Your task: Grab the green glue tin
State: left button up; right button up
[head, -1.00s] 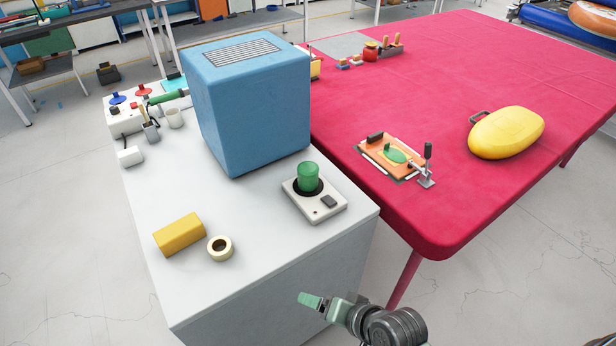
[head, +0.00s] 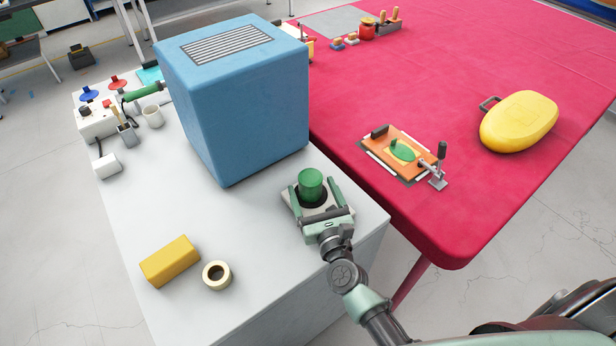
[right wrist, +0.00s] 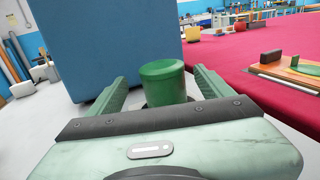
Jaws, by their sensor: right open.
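The green glue tin (head: 311,184) stands upright in the dark round well of a small pale device (head: 291,203) near the front right corner of the white bench. My right gripper (head: 317,190) is open, with one finger on each side of the tin. In the right wrist view the tin (right wrist: 163,83) stands between the two green fingers, with a visible gap on each side. The gripper body hides the near part of the device. My left gripper is not in view.
A large blue box (head: 240,115) stands just behind the tin. A yellow block (head: 170,262) and a tape roll (head: 216,275) lie to the left on the white bench (head: 150,205). The red table (head: 440,225) is close on the right.

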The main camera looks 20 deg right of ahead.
aim_at(307, 172)
jog(key=shift+w+r+p, duration=0.2)
jog(key=shift+w+p, duration=0.1)
jog(key=shift+w, duration=0.65)
jog(key=shift+w+d, duration=0.1)
jog(key=shift+w, duration=0.7)
jog(key=w, duration=0.1)
jog(key=w+p, duration=0.1)
jog(key=w, duration=0.1)
jog(key=shift+d+f, duration=0.1)
jog(key=shift+f, duration=0.2)
jog(key=c, duration=1)
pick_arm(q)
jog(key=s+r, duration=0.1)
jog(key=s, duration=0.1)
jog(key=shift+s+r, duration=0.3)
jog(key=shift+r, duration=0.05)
pick_arm(e)
jog(key=shift+r, duration=0.1)
grip_shut()
